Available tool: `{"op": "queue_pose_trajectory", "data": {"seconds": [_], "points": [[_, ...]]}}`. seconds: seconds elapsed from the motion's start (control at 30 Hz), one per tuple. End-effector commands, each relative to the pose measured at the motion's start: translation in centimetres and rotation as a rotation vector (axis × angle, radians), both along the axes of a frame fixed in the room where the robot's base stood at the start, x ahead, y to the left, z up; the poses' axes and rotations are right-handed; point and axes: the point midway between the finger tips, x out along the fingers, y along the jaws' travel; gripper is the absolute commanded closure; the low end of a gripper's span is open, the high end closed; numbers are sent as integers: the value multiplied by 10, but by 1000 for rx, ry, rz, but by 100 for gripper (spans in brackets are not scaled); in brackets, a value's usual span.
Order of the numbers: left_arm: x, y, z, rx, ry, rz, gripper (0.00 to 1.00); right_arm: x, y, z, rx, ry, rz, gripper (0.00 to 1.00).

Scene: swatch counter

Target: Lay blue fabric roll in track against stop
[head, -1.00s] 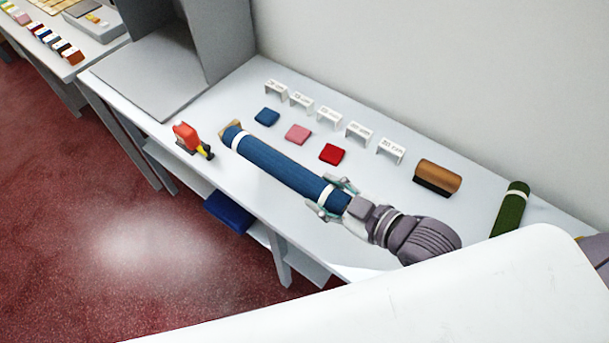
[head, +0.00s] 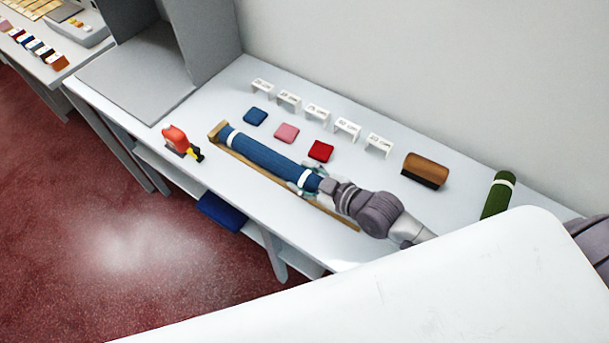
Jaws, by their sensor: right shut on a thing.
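The blue fabric roll (head: 270,158) has white bands near both ends and lies lengthwise along the wooden track (head: 290,190). The track's raised stop (head: 217,131) is at its far left end, close by the roll's far end. The track's front edge shows bare beside the roll; I cannot tell whether the roll rests in it or is just above it. My right gripper (head: 308,180) is shut on the roll's near end, by the white band. My left gripper is not in view.
Blue, pink and red swatches (head: 321,151) and white label stands (head: 347,131) lie behind. A brown brush (head: 425,170) and a green roll (head: 498,194) are to the right. A white surface (head: 400,290) covers the foreground.

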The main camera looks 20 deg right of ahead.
Motion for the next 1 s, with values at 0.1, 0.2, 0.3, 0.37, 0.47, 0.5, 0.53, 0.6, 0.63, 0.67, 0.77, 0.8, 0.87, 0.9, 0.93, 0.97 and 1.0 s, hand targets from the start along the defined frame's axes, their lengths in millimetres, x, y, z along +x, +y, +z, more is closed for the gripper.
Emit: {"op": "queue_pose_trajectory", "data": {"seconds": [0.1,0.2,0.3,0.37,0.47,0.5,0.53,0.6,0.63,0.67,0.77,0.8,0.87,0.9,0.93,0.97,1.0], "points": [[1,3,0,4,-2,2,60,1,0,1,2,-3,0,98],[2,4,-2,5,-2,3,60,1,0,-2,2,-3,0,98],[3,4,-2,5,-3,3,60,0,0,-4,1,-1,0,48],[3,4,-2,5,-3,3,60,0,0,-4,0,0,0,38],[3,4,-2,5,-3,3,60,0,0,-4,0,0,0,26],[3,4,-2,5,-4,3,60,0,0,-4,0,0,0,26],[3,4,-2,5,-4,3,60,0,0,-4,0,0,0,26],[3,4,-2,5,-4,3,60,0,0,-4,0,0,0,26],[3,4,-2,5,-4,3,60,0,0,-4,0,0,0,26],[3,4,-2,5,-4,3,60,0,0,-4,0,0,0,26],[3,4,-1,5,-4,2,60,0,0,-2,0,0,0,26],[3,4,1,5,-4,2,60,0,0,1,0,0,0,26],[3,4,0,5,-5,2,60,-4,-2,1,-2,3,0,26],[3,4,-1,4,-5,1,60,-9,-5,2,-2,3,0,26],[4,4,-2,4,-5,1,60,-13,-8,3,-3,3,0,26],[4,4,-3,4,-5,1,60,-17,-10,5,-3,3,0,26],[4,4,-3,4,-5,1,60,-24,-14,8,-4,3,1,26]]}}
